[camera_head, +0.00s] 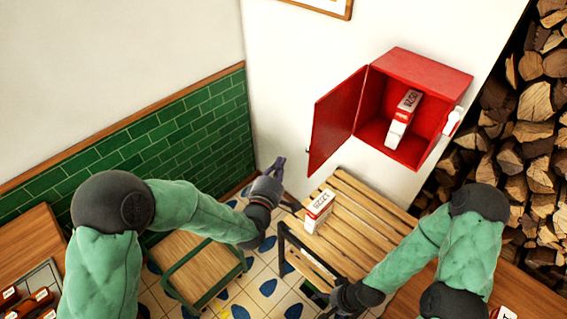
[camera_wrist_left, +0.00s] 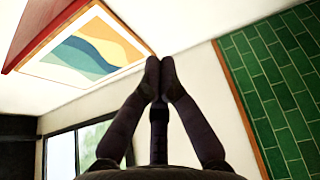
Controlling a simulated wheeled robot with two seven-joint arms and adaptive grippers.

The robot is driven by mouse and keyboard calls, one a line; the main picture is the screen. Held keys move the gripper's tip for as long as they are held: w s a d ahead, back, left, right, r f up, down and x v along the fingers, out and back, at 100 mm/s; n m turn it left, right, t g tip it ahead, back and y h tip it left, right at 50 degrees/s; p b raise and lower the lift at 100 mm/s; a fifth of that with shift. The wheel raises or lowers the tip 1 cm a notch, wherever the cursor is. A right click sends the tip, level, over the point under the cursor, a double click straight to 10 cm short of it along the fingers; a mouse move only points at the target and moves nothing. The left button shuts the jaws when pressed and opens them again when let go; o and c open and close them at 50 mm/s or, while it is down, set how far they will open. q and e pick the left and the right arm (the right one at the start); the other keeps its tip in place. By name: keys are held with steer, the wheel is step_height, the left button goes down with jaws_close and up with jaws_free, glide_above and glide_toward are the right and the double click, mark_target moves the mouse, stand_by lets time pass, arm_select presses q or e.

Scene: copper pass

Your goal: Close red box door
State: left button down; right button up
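The red box (camera_head: 424,69) is fixed to the white wall, with its red door (camera_head: 336,118) standing open and swung out to the left. A white-and-red carton (camera_head: 404,117) is inside the box. My left gripper (camera_head: 277,164) is left of and below the open door, apart from it. In the left wrist view its fingertips (camera_wrist_left: 160,76) meet with nothing between them. My right gripper (camera_head: 340,297) is low by the front of the slatted table, away from the box; its fingers are too dark and small to read.
A slatted wooden table (camera_head: 352,226) stands below the box with another white-and-red carton (camera_head: 319,206) on it. Stacked firewood (camera_head: 531,100) is at right. A framed picture (camera_wrist_left: 90,50) hangs on the wall.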

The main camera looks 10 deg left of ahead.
arm_select(q)
steer(key=w+d, duration=0.4)
steer(key=w, duration=0.2)
steer(key=shift+d+p, duration=0.4)
steer(key=shift+p, duration=0.05)
steer(key=shift+d+f, duration=0.1)
